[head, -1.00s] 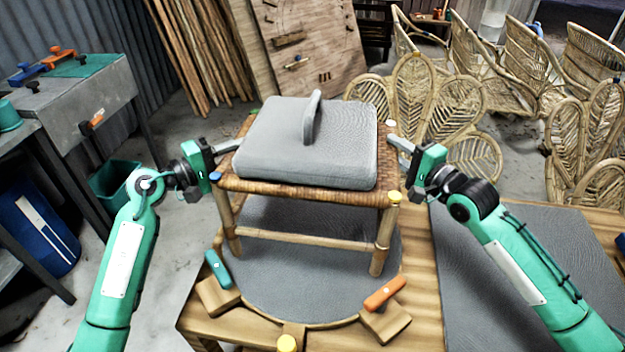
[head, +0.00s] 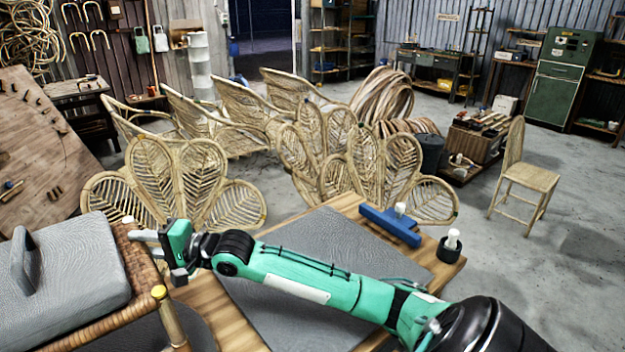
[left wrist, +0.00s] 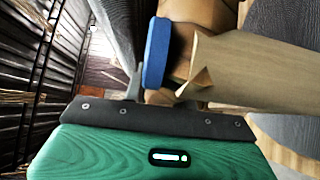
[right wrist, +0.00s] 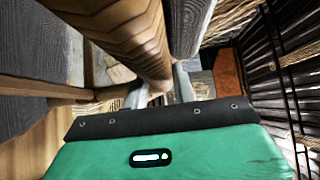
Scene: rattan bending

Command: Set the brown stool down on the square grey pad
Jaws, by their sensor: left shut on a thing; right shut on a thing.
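The brown stool (head: 143,288) with its woven rattan seat is at the lower left of the head view, cut off by the frame edge. A grey cushion with a handle (head: 75,270) lies on its seat. My right gripper (head: 146,236) is shut on the stool's right side; the right wrist view shows its fingers (right wrist: 160,92) at the brown frame. My left gripper (left wrist: 160,92) shows only in its wrist view, shut on the stool's frame beside a blue cap. The square grey pad (head: 332,236) lies on the table right of the stool, partly behind my right arm. The stool's feet are hidden.
The wooden table (head: 345,203) carries a blue tool (head: 390,224) at the pad's far right corner and a dark holder with a white top (head: 450,245) beside it. Rattan chairs (head: 180,180) stand behind the table. A light chair (head: 528,180) stands apart at right.

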